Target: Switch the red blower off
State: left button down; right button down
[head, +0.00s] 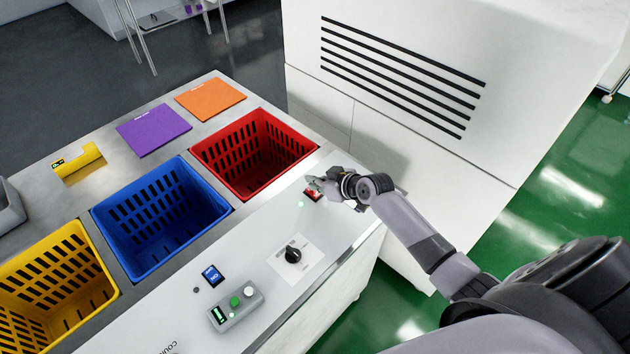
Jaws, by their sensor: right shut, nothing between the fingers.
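A small red rocker switch (313,195) sits on the white control panel, just in front of the red basket. My right gripper (319,184) is shut and empty, with its fingertips right at this switch and partly covering it. I cannot tell whether they touch it. The switch's exact position is too small and covered to read. My left gripper is not in view.
The panel (335,230) also has a blue switch (212,275), a black rotary knob (293,255) and a grey button box (236,307). Red (290,145), blue (160,215) and yellow (50,285) baskets line the table. A large white cabinet (390,130) stands close behind my right gripper.

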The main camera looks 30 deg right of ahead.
jog(key=shift+f, duration=0.35)
jog(key=shift+w+f, duration=0.1)
jog(key=shift+w+a+f+b, duration=0.15)
jog(key=shift+w+f+b, duration=0.25)
jog(key=shift+b, duration=0.55)
jog(key=shift+s+r+p, duration=0.15)
jog(key=shift+p, duration=0.2)
jog(key=shift+s, duration=0.1)
jog(key=shift+s+d+f, duration=0.2)
jog(key=shift+s, duration=0.6)
